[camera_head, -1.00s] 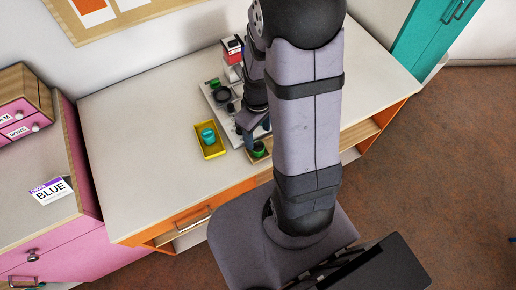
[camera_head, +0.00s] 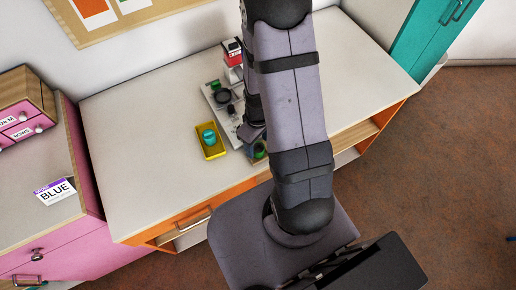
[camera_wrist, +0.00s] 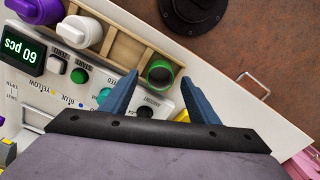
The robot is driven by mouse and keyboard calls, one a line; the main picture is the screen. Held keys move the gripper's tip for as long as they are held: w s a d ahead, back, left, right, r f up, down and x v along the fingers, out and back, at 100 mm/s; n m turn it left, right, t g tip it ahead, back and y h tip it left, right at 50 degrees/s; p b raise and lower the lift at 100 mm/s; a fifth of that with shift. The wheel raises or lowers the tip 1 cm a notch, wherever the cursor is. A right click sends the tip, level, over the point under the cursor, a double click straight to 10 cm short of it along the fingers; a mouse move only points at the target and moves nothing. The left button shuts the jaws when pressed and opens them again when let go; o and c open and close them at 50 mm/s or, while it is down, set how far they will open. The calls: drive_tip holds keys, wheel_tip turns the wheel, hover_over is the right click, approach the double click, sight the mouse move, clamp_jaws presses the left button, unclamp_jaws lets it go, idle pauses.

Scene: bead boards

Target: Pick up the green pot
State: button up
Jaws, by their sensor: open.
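The green pot (camera_wrist: 158,74) is a round, dark green cup with an open top and a dark inside. It sits in the end compartment of a wooden rack (camera_wrist: 127,49) in the wrist view. In the head view the green pot (camera_head: 260,148) is partly hidden behind my gripper and arm. My gripper (camera_wrist: 177,75) is open and empty, its two blue fingers pointing toward the rack.
A white panel (camera_wrist: 60,85) with a "60 pcs" display and buttons lies alongside. A yellow tray (camera_head: 221,153) with a teal pot (camera_head: 209,137) stands left of my gripper. The table's left part is clear.

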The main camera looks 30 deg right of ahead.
drive_tip(key=shift+f, duration=0.5)
drive_tip(key=c, duration=1.1)
drive_tip(key=shift+c, duration=0.2)
drive_tip(key=shift+r, duration=0.2)
wheel_tip(320, 180, up, 10)
drive_tip(key=b, duration=0.1)
drive_tip(key=shift+f, duration=0.15)
drive_tip(key=w+a+p, duration=0.1)
drive_tip(key=w+p, duration=0.2)
drive_tip(key=w, duration=2.2)
drive_tip(key=shift+a+r, duration=0.15)
drive_tip(key=shift+r, duration=0.15)
